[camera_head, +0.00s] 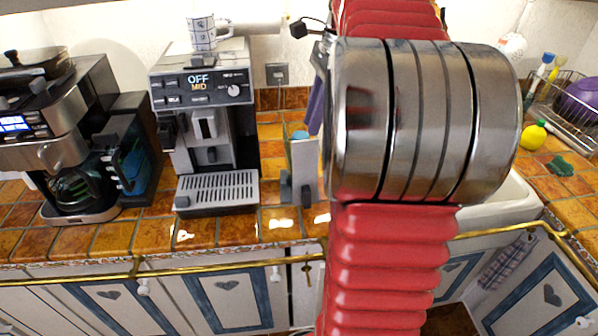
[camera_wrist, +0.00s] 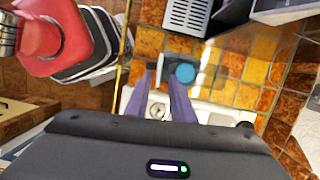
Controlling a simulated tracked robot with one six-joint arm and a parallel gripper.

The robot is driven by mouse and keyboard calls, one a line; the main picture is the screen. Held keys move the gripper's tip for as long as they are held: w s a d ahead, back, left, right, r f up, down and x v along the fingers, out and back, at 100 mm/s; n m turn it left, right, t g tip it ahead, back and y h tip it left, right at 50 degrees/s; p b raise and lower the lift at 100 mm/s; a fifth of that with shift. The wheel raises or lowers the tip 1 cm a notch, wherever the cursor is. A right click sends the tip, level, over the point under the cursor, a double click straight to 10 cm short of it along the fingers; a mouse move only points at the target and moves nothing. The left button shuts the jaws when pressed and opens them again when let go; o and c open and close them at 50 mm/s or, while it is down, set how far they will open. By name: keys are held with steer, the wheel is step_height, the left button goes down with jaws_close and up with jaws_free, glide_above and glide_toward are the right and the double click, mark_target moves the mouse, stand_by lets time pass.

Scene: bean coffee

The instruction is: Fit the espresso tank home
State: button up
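The espresso machine (camera_head: 203,115) stands on the tiled counter, its display reading OFF MID. Its slatted drip tray (camera_wrist: 187,14) shows at the top of the wrist view. The espresso tank, as it appears, is a small upright grey container (camera_head: 304,168) on the counter just right of the machine, apart from it. In the wrist view it shows a round blue top (camera_wrist: 184,73). My gripper (camera_wrist: 161,82) points down above the tank's near side, its purple fingers apart. One purple finger (camera_head: 316,108) shows in the head view; my arm hides the rest. Contact with the tank cannot be told.
A second coffee maker (camera_head: 62,140) stands at the left. A patterned mug (camera_head: 203,32) sits on the espresso machine. A brass rail (camera_head: 190,262) runs along the counter front. A sink (camera_head: 505,205) and a dish rack (camera_head: 570,105) are at the right, partly behind my arm.

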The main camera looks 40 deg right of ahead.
mark_target(307, 140)
steer(key=shift+x, duration=2.8)
steer(key=shift+c, duration=0.4)
jaws_close()
steer(key=shift+r, duration=0.8)
steer(key=shift+s+r, duration=0.1)
steer(key=shift+r, duration=0.25)
steer(key=shift+a+v, duration=0.15)
steer(key=shift+v, duration=0.5)
steer(key=shift+a+v, duration=0.15)
steer(key=shift+v, duration=0.55)
steer(key=shift+r, duration=0.1)
